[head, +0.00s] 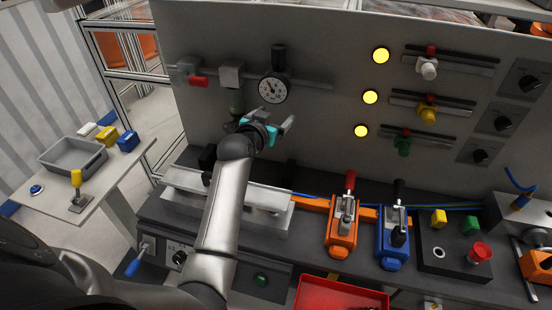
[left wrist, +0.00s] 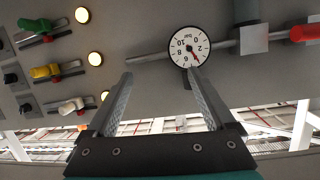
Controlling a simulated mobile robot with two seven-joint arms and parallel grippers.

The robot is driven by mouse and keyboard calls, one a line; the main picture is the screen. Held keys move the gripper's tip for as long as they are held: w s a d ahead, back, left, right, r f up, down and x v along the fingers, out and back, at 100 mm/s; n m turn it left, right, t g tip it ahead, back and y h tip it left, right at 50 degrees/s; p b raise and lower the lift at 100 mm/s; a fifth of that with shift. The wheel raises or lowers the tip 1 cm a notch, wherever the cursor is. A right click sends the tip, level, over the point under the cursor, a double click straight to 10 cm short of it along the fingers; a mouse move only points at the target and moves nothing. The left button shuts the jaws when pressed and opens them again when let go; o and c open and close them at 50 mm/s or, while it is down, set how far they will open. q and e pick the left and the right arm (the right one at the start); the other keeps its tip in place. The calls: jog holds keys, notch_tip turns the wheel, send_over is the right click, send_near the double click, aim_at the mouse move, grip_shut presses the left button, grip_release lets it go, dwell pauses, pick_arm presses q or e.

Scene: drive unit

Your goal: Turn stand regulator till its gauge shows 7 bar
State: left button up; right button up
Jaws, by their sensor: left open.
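The round white gauge (head: 273,90) with a dark rim is on the upright grey panel, on a horizontal pipe. A black knob (head: 279,57) stands above it; I take this to be the regulator. In the left wrist view the gauge (left wrist: 189,47) appears upside down. Its red needle points near the 4; I cannot read it exactly. My left gripper (head: 268,121), with a teal body, is below the gauge in the head view, open and empty. Its two fingers (left wrist: 160,76) are apart in the left wrist view; one tip overlaps the black part beside the gauge. Contact cannot be told.
A grey block (head: 231,75) with a bowl below and a red handle (head: 198,82) share the pipe. Yellow lamps (head: 381,55) and coloured valves (head: 427,69) are to the right. An orange lever unit (head: 341,235) and a blue one (head: 394,245) stand on the bench.

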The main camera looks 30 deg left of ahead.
pick_arm(q)
jog(key=s+d+f+m+g+h, duration=0.1)
jog(key=s+d+f+g, duration=0.2)
jog(key=s+f, duration=0.3)
jog(key=shift+s+d+m+h, duration=0.3)
jog(key=shift+s+d+h, duration=0.1)
jog(key=shift+s+d, duration=0.45)
pick_arm(e)
jog(key=shift+s+a, duration=0.3)
jog(key=shift+s, duration=0.5)
pick_arm(q)
jog(key=shift+w+f, duration=0.1)
jog(key=shift+w, duration=0.05)
pick_arm(e)
jog(key=shift+d, duration=0.1)
